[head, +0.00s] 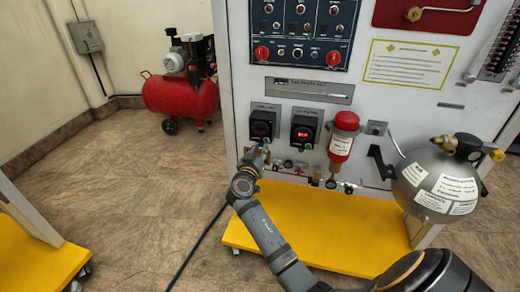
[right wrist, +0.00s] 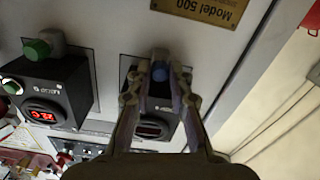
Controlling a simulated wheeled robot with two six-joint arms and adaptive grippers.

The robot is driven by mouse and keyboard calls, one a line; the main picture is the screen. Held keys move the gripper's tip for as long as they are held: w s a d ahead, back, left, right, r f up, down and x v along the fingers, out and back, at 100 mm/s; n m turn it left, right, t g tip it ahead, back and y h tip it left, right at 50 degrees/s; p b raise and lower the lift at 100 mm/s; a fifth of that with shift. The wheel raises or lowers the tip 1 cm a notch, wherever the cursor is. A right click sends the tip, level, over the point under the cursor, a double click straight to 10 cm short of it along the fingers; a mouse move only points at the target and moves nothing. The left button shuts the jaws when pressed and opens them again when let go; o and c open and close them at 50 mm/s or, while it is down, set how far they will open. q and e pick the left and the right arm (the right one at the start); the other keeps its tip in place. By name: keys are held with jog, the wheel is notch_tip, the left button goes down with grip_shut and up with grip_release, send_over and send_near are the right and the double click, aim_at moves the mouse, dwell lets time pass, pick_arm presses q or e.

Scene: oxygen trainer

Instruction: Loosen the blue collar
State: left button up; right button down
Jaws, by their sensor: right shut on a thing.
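The blue collar (right wrist: 160,76) shows between the fingertips of my right gripper (right wrist: 161,72) in the right wrist view. It sits at the end of a black box with a display (right wrist: 150,130), partly hidden by my fingers. My right gripper is shut on the collar. In the head view my right arm reaches up to the panel, with the right gripper (head: 259,152) just below the left black box (head: 263,123). The collar is too small to make out clearly there. My left gripper is not in view.
A second black box with a red lit display (head: 304,130) stands beside it; a green knob (right wrist: 38,48) shows on it. A red cylinder (head: 342,138) and a grey sphere tank (head: 437,180) are to the right. A yellow base (head: 320,225) juts out below. A red compressor (head: 180,95) stands behind left.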

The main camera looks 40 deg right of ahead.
jog(key=c, duration=1.5)
grip_release()
jog(key=v, duration=0.7)
jog(key=shift+s+a, duration=0.15)
jog(key=shift+s, duration=0.05)
